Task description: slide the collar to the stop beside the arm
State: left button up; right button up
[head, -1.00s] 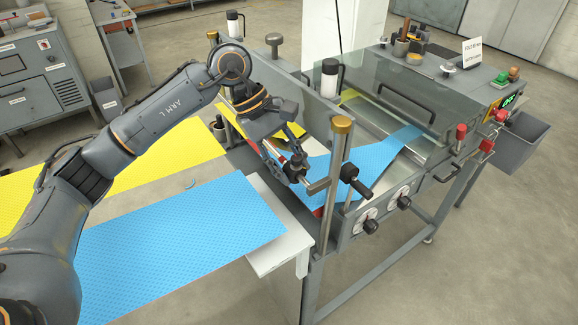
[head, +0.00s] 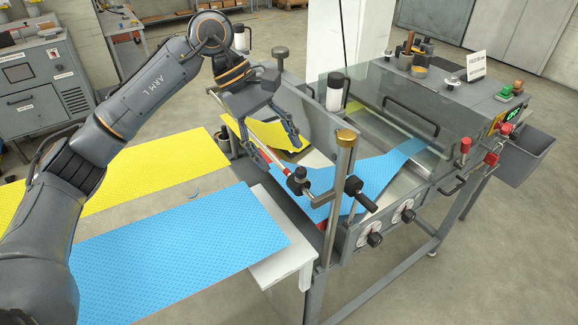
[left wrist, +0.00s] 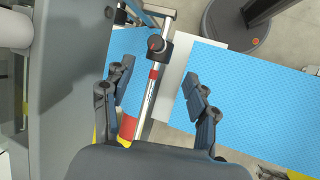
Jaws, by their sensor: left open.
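The dark collar (head: 298,181) sits on a slanted rod at the near end of the machine, next to a grey cross arm (head: 322,199) clamped to an upright post. The bare metal rod (left wrist: 146,100) carries a red band close to the collar and a red and yellow part lower down. My left gripper (head: 277,158) is open and empty above the rod. In the wrist view its fingers straddle the rod, with the collar beyond the fingertips.
The brass-topped post (head: 340,190) and a black handle (head: 362,196) stand to the right. Blue (head: 175,245) and yellow (head: 150,170) sheets lie at the left.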

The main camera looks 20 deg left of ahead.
pick_arm(q)
jog(key=shift+v, duration=2.25)
